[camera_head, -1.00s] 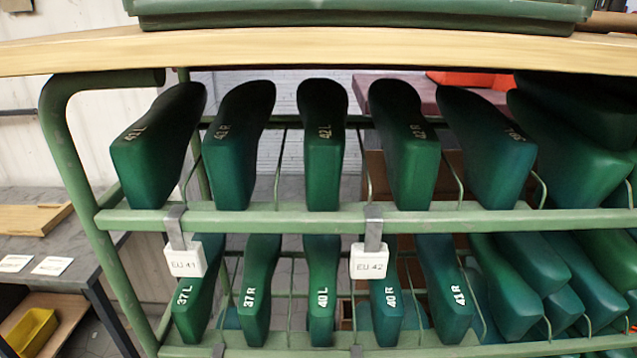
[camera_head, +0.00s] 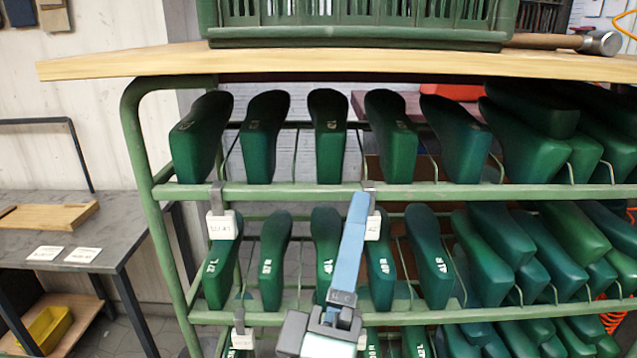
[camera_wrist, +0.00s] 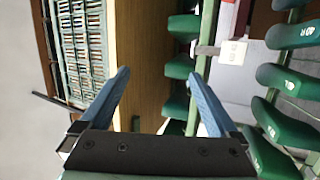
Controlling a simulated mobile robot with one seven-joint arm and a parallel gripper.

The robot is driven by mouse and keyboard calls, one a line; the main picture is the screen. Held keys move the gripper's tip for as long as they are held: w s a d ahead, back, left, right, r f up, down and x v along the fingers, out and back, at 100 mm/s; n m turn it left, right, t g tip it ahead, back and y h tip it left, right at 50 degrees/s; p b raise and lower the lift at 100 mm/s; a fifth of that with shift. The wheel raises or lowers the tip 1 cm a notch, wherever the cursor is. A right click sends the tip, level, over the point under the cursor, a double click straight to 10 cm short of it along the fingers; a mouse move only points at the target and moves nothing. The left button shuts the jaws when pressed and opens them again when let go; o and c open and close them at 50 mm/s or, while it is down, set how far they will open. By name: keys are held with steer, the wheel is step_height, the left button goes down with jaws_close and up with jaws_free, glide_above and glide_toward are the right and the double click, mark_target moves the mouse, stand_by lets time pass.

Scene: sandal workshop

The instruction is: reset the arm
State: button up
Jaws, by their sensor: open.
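My gripper (camera_head: 358,200) shows in the head view in front of the green rack, with one blue finger seen edge-on. In the wrist view my gripper (camera_wrist: 160,75) has its two blue fingers spread wide apart, with nothing between them. Beyond the fingers are the edge of the wooden top and several green shoe lasts. In the head view my gripper covers part of the lower row, near the last marked 40 L (camera_head: 324,240) and the one marked 40 R (camera_head: 380,260).
A green rack (camera_head: 260,192) holds rows of green lasts under a wooden top (camera_head: 130,66). On the top are a green crate (camera_head: 360,38) and a hammer (camera_head: 600,42). A grey table (camera_head: 110,228) with a yellow bin (camera_head: 48,325) below stands at left.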

steer(key=s+a+r+m+t+y+p, duration=0.1)
steer(key=r+m+p, duration=0.3)
steer(key=r, duration=1)
steer(key=s+a+r+m+t+y+p, duration=0.1)
steer(key=s+r+m+t+y+p, duration=0.1)
steer(key=r+p, duration=0.7)
steer(key=s+a+r+m+t+y+p, duration=0.1)
steer(key=r+m+p, duration=0.5)
steer(key=r, duration=1.3)
steer(key=s+m+t+y, duration=0.1)
steer(key=s+y, duration=0.1)
steer(key=s, duration=0.1)
steer(key=shift+s+a+r+p, duration=0.2)
steer(key=shift+s+r+p, duration=0.05)
steer(key=shift+r+p, duration=0.1)
steer(key=shift+o, duration=0.3)
